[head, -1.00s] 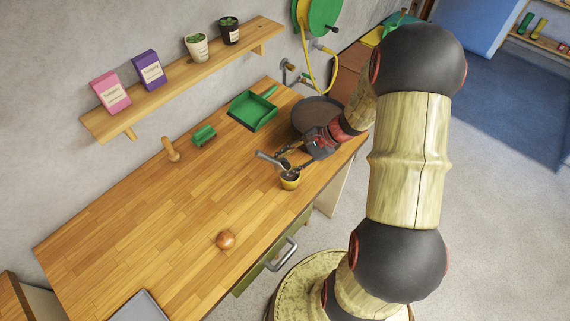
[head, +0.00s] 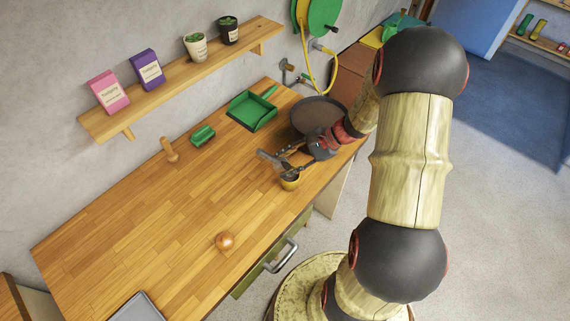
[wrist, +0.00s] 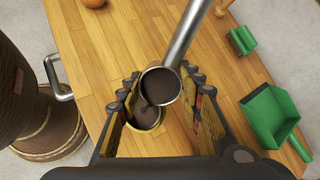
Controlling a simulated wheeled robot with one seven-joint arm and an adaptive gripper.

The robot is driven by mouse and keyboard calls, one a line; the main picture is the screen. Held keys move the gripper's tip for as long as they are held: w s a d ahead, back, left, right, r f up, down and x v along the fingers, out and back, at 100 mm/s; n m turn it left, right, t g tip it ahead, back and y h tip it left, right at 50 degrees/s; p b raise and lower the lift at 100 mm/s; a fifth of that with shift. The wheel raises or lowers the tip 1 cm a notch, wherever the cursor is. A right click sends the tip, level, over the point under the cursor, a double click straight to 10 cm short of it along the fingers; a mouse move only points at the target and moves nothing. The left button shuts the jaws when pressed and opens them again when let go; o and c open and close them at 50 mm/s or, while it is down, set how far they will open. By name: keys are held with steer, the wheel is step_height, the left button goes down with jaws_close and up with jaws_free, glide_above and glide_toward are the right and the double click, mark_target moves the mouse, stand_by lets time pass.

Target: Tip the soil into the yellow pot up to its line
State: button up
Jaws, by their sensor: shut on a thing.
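My gripper (head: 284,158) is shut on a metal scoop (head: 269,160) above the front right part of the wooden bench. In the wrist view the scoop's round cup (wrist: 161,86) sits between the fingertips, with dark soil in it and its grey handle reaching up and away. The yellow pot (head: 290,184) stands on the bench just under the scoop, near the front edge. The wrist view shows dark soil in the pot (wrist: 158,124), partly hidden by the cup. The scoop looks tilted over the pot. I cannot make out the pot's line.
A dark round pan (head: 318,112) is behind my gripper. A green dustpan (head: 252,111), green brush (head: 203,136), wooden peg (head: 170,150) and brown ball (head: 225,241) lie on the bench (head: 150,220). A drawer handle (head: 284,256) juts from its front. The bench's middle is clear.

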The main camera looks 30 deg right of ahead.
steer(key=shift+s+d+f+t+y+b, duration=0.15)
steer(key=shift+t+y+b, duration=0.25)
steer(key=shift+y+b, duration=0.55)
steer(key=shift+w+d+f+t+y+b, duration=0.15)
steer(key=shift+t+y+b, duration=0.25)
steer(key=shift+y+b, duration=0.5)
stand_by(1.6)
steer(key=shift+s+r+h, duration=0.1)
steer(key=shift+r+h, duration=0.05)
steer(key=shift+h, duration=0.1)
